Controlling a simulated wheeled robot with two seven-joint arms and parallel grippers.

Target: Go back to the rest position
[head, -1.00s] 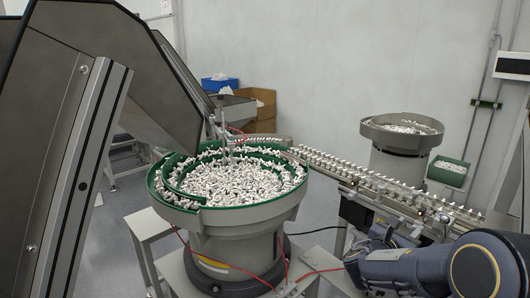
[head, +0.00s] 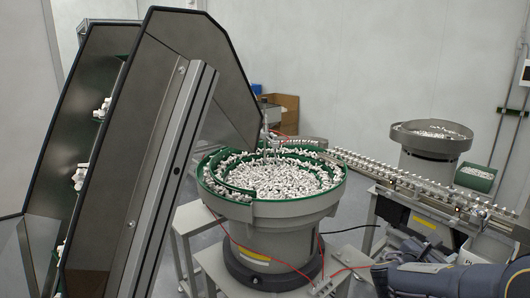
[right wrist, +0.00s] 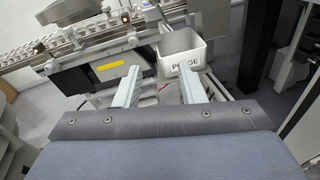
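My right gripper (right wrist: 159,72) shows in the right wrist view with its two pale fingers spread apart and nothing between them. Beyond the fingers is a white bin marked PURGE (right wrist: 183,50), which seems to stand clear of them. In the head view my right arm (head: 455,279) reaches in at the lower right corner, and I cannot make out its fingertips there. My left gripper is not in view.
A bowl feeder (head: 275,208) full of white caps stands in the middle. A conveyor rail (head: 420,186) runs right from it, with a second bowl (head: 432,145) behind. A tall hopper frame (head: 165,165) fills the left.

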